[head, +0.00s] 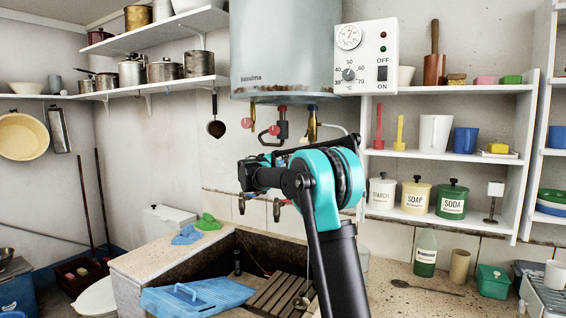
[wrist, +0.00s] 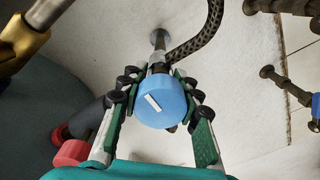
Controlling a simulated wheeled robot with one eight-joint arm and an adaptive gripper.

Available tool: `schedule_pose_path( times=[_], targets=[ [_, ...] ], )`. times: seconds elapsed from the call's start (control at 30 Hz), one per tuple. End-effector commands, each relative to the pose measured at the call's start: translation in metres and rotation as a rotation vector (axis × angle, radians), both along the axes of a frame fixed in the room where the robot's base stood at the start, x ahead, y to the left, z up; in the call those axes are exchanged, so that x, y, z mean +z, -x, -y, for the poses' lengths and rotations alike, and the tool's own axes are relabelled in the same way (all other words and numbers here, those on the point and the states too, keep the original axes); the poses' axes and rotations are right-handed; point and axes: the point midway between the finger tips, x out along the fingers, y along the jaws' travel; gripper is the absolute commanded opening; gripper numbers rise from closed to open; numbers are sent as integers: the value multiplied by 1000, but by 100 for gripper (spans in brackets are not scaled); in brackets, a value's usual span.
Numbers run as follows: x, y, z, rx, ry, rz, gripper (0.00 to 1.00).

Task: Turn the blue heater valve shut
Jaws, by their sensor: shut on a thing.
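The blue heater valve (wrist: 160,103) is a round blue knob with a short white line on its face, slanted in the wrist view. It sits at the end of a metal stem that runs to the wall. My gripper (wrist: 158,84) is closed around the knob, with one finger on its left side and one on its right. In the head view my arm reaches up to just below the grey-blue heater tank (head: 285,50). There the arm hides the blue knob, and the fingers cannot be made out clearly.
Red-handled valves (head: 273,130) and brass pipes hang under the tank close to my arm. A red knob (wrist: 72,152) lies left of my gripper in the wrist view. A braided hose (wrist: 195,40) passes behind the blue knob. The stone trough (head: 140,268) is below.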

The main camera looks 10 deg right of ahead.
Motion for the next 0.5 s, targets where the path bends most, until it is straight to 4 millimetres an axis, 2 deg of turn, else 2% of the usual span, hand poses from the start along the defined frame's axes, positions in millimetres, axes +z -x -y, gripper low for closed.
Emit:
schedule_pose_path(
  times=[0.43,0.47,0.5],
  targets=[
    [0,1,3,-7,-6,5,4],
    [0,1,3,-7,-6,5,36],
    [0,1,3,-6,-6,5,41]
  ],
)
